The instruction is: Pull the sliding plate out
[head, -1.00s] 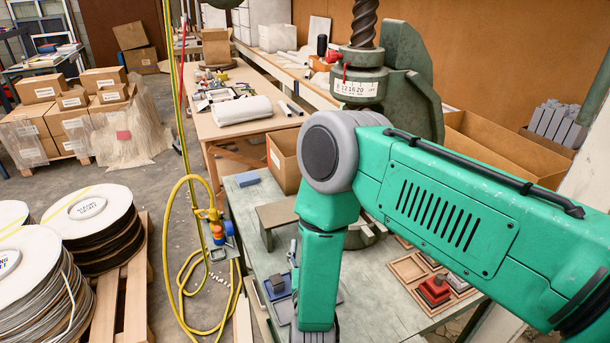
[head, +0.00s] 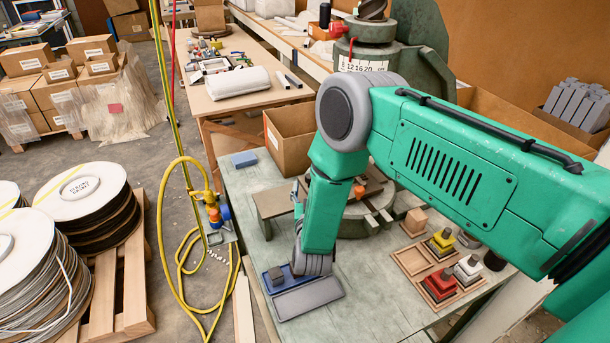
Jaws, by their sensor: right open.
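The fly press (head: 425,60) stands at the back of the bench, its round base (head: 385,215) partly behind my right arm. A flat brownish-grey plate (head: 268,203) with a turned-down left end sticks out left of the press; I take it for the sliding plate. Its right end is hidden by my arm. My right forearm hangs down in front of the press. My right gripper (head: 299,262) is low over the bench, nearer to me than the plate and apart from it. Its fingers are mostly hidden behind the wrist; it is open. My left gripper is not in view.
A blue tray with a grey block (head: 275,275) and a grey slab (head: 308,298) lie below my right gripper. Wooden trays (head: 412,261) with coloured-base stamps stand at right. The bench's front middle is clear.

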